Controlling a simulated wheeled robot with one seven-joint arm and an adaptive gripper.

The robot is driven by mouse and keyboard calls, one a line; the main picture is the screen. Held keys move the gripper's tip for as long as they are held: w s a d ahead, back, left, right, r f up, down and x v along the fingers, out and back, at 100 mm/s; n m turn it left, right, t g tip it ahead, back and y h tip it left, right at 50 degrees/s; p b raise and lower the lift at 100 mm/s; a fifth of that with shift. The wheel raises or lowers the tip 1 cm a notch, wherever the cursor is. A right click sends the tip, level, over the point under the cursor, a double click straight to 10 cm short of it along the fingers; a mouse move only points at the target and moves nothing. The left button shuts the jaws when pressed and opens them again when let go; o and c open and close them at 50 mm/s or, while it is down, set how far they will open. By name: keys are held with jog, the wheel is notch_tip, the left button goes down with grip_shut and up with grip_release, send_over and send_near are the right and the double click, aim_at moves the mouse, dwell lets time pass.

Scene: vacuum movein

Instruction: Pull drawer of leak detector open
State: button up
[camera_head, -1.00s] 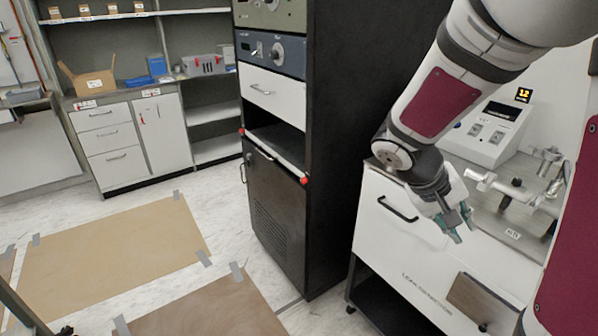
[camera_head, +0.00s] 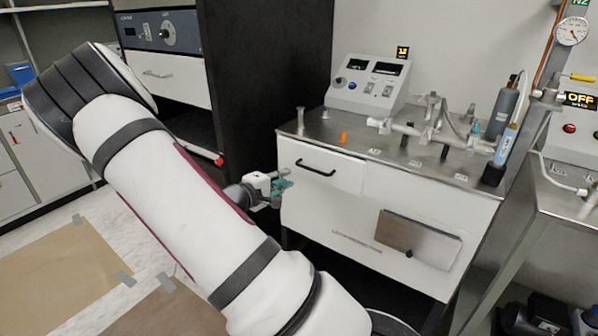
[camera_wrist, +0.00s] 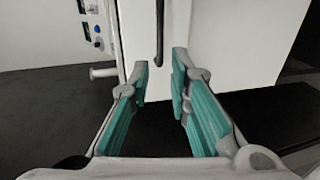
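The leak detector (camera_head: 350,215) is a white cabinet with a steel top, in the middle of the head view. Its drawer (camera_head: 345,175) is at the upper left of the front and looks closed, with a black bar handle (camera_head: 315,168). My gripper (camera_head: 284,188) is left of and slightly below the handle in the head view. In the wrist view, my gripper (camera_wrist: 160,78) is open with teal fingers apart and nothing between them. The handle (camera_wrist: 160,35) stands ahead of the fingertips, near the middle of the gap, and is not touched.
A dark rack cabinet (camera_head: 255,80) stands just left of the leak detector. Fittings, pipes and a control box (camera_head: 368,85) sit on the steel top. A brown panel (camera_head: 405,232) is on the lower front. Another steel bench (camera_head: 560,200) stands at the right.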

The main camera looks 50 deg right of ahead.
aim_at(306, 168)
jog(key=b+x, duration=0.1)
jog(key=x, duration=1.1)
jog(key=shift+s+d, duration=0.15)
jog(key=shift+d, duration=0.1)
grip_shut()
